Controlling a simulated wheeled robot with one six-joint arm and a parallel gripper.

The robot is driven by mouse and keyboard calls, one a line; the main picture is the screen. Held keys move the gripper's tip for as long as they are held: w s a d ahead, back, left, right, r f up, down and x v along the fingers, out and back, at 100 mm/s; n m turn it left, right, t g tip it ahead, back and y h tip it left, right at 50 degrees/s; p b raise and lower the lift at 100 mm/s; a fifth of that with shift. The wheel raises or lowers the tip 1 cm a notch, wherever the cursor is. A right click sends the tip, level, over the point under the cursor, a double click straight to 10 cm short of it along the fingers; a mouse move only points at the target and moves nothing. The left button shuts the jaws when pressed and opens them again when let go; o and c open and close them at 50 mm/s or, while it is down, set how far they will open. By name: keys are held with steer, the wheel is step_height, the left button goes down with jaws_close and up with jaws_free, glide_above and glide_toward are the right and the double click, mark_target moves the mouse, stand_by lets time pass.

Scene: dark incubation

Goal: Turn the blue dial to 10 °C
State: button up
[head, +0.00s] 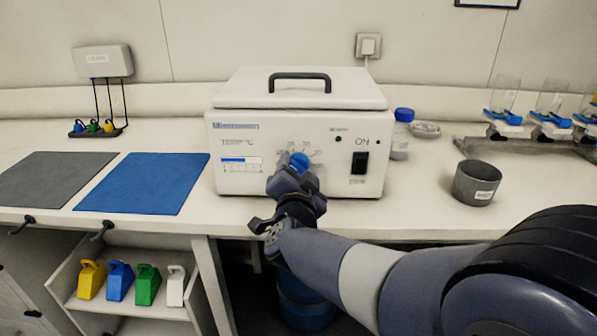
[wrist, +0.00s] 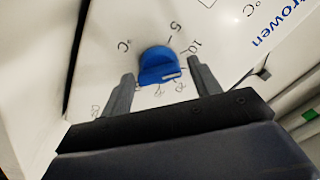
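The blue dial (head: 299,163) is on the front panel of a white box-shaped incubator (head: 235,187). In the wrist view the blue dial (wrist: 157,62) sits between my gripper's two grey fingers, with gaps visible on both sides. A pale mark shows at the dial's lower right edge.
A black power switch (head: 360,162) is right of the dial. A blue-capped bottle (head: 402,135) and a grey cup (head: 476,183) stand to the right. A blue mat (head: 145,184) and a grey mat (head: 42,180) lie to the left. The counter in front of the incubator is narrow.

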steer(key=c, duration=0.8)
steer(key=shift+r+n+p, duration=0.15)
steer(key=shift+n+p, duration=0.35)
steer(key=shift+p, duration=0.15)
steer(key=shift+n+p, duration=0.4)
steer(key=shift+n, duration=0.3)
steer(key=o, duration=1)
steer(key=s, duration=1)
steer(key=shift+s+a+p, duration=0.2)
steer(key=shift+s+p, duration=0.1)
steer(key=shift+s, duration=0.1)
